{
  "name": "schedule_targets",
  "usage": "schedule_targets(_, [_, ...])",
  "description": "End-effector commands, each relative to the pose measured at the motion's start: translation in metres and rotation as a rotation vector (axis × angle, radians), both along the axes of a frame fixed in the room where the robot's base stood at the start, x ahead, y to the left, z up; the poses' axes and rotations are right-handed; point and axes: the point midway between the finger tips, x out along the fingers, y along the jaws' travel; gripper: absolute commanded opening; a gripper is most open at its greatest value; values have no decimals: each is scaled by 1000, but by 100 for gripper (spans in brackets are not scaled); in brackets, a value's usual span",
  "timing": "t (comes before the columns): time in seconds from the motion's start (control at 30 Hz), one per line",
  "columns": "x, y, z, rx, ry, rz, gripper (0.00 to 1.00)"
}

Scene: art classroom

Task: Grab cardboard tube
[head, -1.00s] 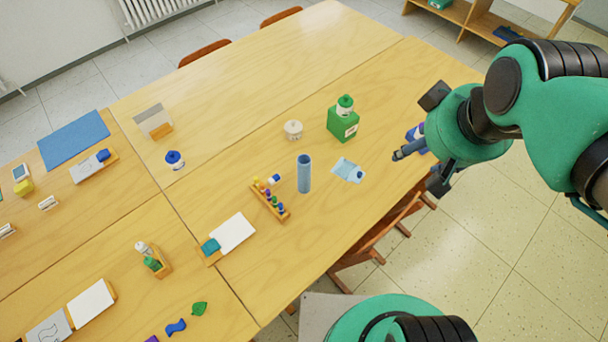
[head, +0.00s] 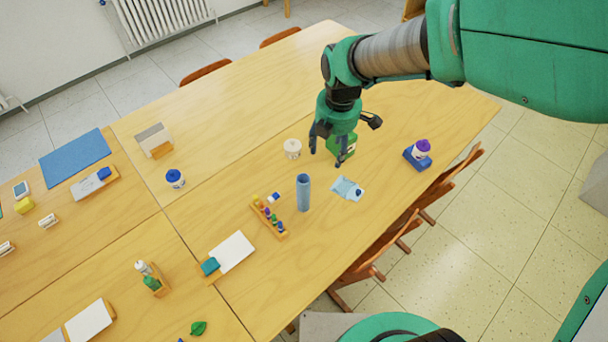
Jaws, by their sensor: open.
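The cardboard tube (head: 303,193) is a blue-grey hollow cylinder standing upright on the wooden table (head: 250,100). My gripper (head: 328,160) is open and points down, above and a little behind the tube in the head view. Its fingers appear apart from the tube, with nothing seen between them. The gripper and wrist partly hide a green bottle (head: 347,146) behind them.
A light blue pouch (head: 347,188) lies just right of the tube, and a wooden rack with coloured pegs (head: 269,217) stands to its left. A white jar (head: 292,149) is behind it. A purple-capped jar (head: 419,150) sits farther right. Bare tabletop lies in front of the tube.

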Motion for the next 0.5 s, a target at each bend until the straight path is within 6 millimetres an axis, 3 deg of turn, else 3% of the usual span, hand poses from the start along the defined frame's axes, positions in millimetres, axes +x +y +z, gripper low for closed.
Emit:
schedule_targets(0.1, [10,24,-37,-32,36,210,57])
schedule_targets(0.3, [19,55,-89,-65,76,520,57])
schedule_targets(0.5, [22,71,-116,-77,97,683,57])
